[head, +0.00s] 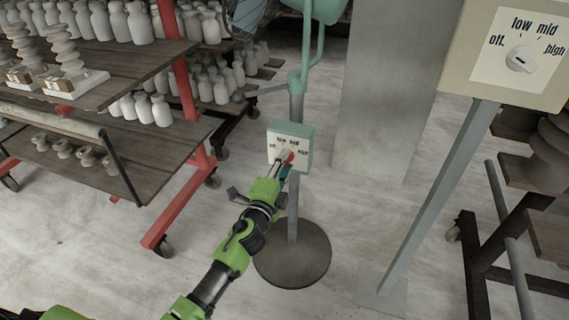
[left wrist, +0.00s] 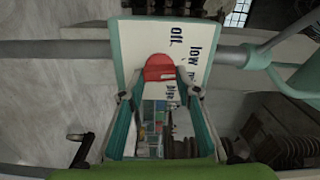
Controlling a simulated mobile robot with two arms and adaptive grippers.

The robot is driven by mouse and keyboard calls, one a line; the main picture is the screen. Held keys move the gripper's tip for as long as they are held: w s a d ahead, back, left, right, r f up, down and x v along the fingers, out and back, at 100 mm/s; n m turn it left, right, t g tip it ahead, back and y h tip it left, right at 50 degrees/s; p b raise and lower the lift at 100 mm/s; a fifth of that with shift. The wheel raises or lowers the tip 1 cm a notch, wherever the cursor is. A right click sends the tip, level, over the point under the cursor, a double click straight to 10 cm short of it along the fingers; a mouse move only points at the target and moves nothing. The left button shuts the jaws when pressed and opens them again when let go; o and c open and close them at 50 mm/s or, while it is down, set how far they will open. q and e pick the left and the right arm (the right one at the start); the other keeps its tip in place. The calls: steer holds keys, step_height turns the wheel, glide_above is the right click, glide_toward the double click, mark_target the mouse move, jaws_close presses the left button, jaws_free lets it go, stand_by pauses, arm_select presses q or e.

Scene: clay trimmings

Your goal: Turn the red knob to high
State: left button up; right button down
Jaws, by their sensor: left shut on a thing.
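The red knob (head: 290,156) sits on the white face of a teal control box (head: 306,140) on a stand pole, in the middle of the head view. The face carries the words off, low, mid and high, partly covered by my gripper. My left gripper (head: 285,164) reaches up to the box and is shut on the knob. In the left wrist view the red knob (left wrist: 159,66) lies between the two fingertips, with off and low readable beside it. I cannot tell for certain which word the knob points to. My right gripper is not in view.
Another panel with a white knob (head: 521,59) stands at the upper right on a grey post. Shelves of pale vases (head: 140,25) on a red wheeled rack (head: 182,90) stand at the left. The stand's round base (head: 292,262) rests on the floor. A dark rack is at the right edge.

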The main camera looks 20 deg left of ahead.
arm_select(q)
steer(key=m, duration=0.4)
steer(key=shift+f, duration=0.1)
steer(key=m, duration=0.2)
steer(key=shift+f+m, duration=0.1)
steer(key=shift+m, duration=0.2)
steer(key=shift+m+p, duration=0.3)
steer(key=shift+m, duration=0.6)
steer(key=shift+a+f+m+p, duration=0.15)
steer(key=shift+m+p, duration=0.55)
steer(key=shift+m, duration=2.6)
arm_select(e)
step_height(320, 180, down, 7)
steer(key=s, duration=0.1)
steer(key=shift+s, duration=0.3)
arm_select(q)
steer(key=shift+f, duration=0.1)
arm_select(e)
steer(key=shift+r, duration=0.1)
arm_select(q)
steer(key=o, duration=1.1)
